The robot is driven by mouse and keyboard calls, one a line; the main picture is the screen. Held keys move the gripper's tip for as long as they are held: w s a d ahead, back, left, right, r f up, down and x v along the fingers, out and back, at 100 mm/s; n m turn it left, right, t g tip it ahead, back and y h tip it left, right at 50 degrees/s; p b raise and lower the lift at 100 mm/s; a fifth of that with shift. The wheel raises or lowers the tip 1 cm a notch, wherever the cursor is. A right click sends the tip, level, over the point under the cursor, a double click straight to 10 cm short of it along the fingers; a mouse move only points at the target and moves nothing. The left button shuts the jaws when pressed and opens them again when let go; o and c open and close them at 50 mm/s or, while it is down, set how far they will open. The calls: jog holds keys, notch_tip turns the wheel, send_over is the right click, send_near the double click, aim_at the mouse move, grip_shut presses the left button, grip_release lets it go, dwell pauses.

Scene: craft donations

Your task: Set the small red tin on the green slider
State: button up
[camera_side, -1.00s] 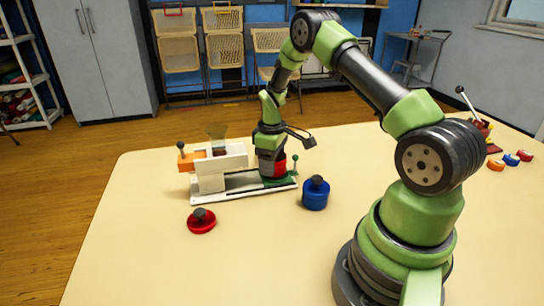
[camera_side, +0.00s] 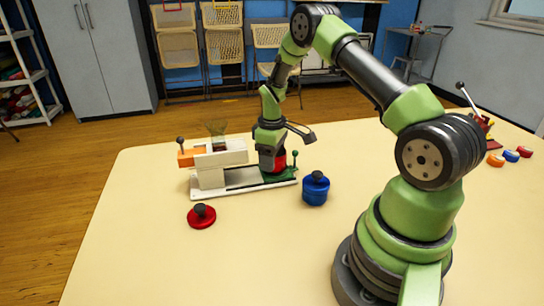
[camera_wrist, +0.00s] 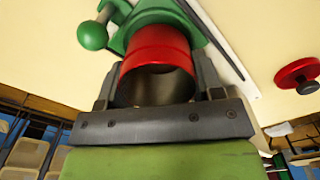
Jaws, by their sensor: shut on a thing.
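The small red tin (camera_wrist: 158,50) is a hollow, open cylinder in the wrist view; its near end shows a dark inside. My gripper (camera_wrist: 155,88) is shut on it, one finger on each side. In the side view, the red tin (camera_side: 281,160) is partly hidden behind my gripper (camera_side: 270,163). It stands over the green slider (camera_side: 285,178) with no clear gap; I cannot tell for certain whether it touches. The slider's round green knob (camera_wrist: 92,35) shows beside the tin in the wrist view.
The slider belongs to a white press (camera_side: 211,166) with an orange part. A blue lidded tin (camera_side: 315,190) stands close to the slider's right end. A red lid (camera_side: 201,216) with a dark knob lies in front. The front of the table is clear.

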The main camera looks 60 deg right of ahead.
jog(key=shift+f, duration=0.65)
jog(key=o, duration=0.6)
jog(key=shift+o, duration=0.2)
notch_tip(320, 180, up, 11)
dwell(0.7)
